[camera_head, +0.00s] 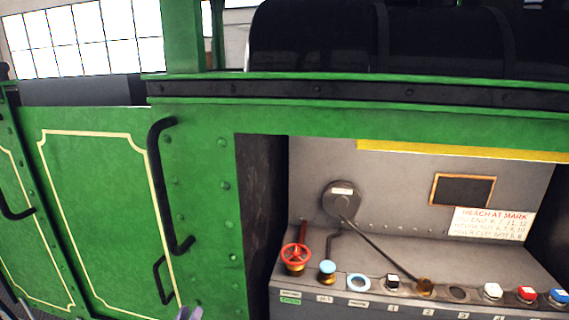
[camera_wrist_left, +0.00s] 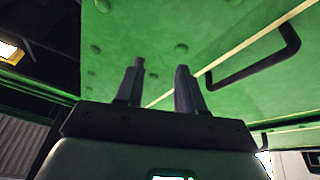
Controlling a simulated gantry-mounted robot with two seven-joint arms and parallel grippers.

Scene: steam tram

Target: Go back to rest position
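My left gripper (camera_wrist_left: 160,67) shows in the left wrist view with its two dark fingers apart and nothing between them. Behind the fingers is the green riveted side (camera_wrist_left: 135,35) of the tram; I cannot tell how far away it is. In the head view only a small grey-purple tip of my left gripper (camera_head: 188,313) shows at the bottom edge, in front of the green panel near a small black handle (camera_head: 163,280). My right gripper is in neither view.
An open bay at the right holds a red valve wheel (camera_head: 295,256), a blue-topped knob (camera_head: 327,270), a lever (camera_head: 385,245) and several coloured buttons. A long black handrail (camera_head: 157,180) stands out from the green side. A dark ledge (camera_head: 340,93) runs above the bay.

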